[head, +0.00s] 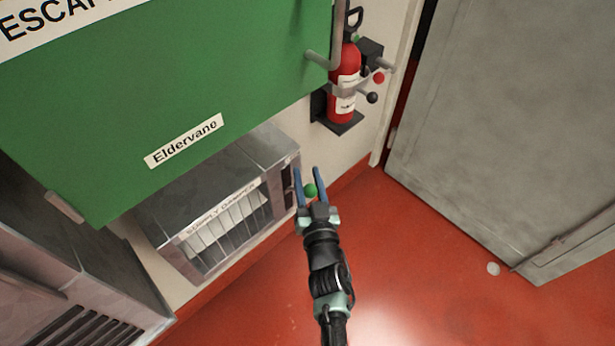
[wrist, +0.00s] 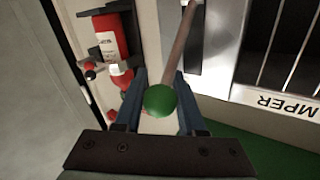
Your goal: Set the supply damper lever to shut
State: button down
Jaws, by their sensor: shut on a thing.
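The supply damper (head: 225,205) is a grey metal box low on the wall, with a labelled front and pale slats behind bars. Its lever ends in a green ball knob (head: 310,190); in the wrist view the lever's rod (wrist: 181,38) runs from the knob up toward a dark slot beside the grille. My gripper (head: 307,172) is at the box's right end, its two blue fingers on either side of the knob. In the wrist view the knob (wrist: 160,100) sits between the fingers, which are shut on it. The lever's pivot is not clear.
A green cabinet (head: 160,90) marked Eldervane overhangs the damper. A red fire extinguisher (head: 343,95) hangs on the wall behind, beside a red knob (head: 379,77) and a black knob (head: 372,97). A grey door (head: 510,120) stands at right. The red floor (head: 430,270) is mostly clear.

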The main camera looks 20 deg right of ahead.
jog(key=f+t+b, duration=0.1)
jog(key=b, duration=0.2)
jog(key=s+f+m+b, duration=0.1)
jog(key=b, duration=0.2)
jog(key=s+f+m+t+h+b, duration=0.1)
jog(key=b, duration=0.2)
jog(key=shift+d+f+t, duration=0.15)
jog(key=shift+d+t, duration=0.15)
jog(key=shift+d, duration=0.05)
notch_tip(320, 180, down, 11)
jog(key=m+t+h+b, duration=0.2)
jog(key=m+h+b, duration=0.7)
jog(key=b, duration=2.1)
jog(key=shift+s+d+m+t+h, duration=0.2)
jog(key=shift+s+m+t+h, duration=0.15)
jog(key=shift+m, duration=0.55)
jog(key=shift+w+d+f, duration=0.1)
jog(key=shift+d+f, duration=0.05)
jog(key=shift+d, duration=0.05)
jog(key=c, duration=0.5)
grip_release()
jog(key=shift+a, duration=0.15)
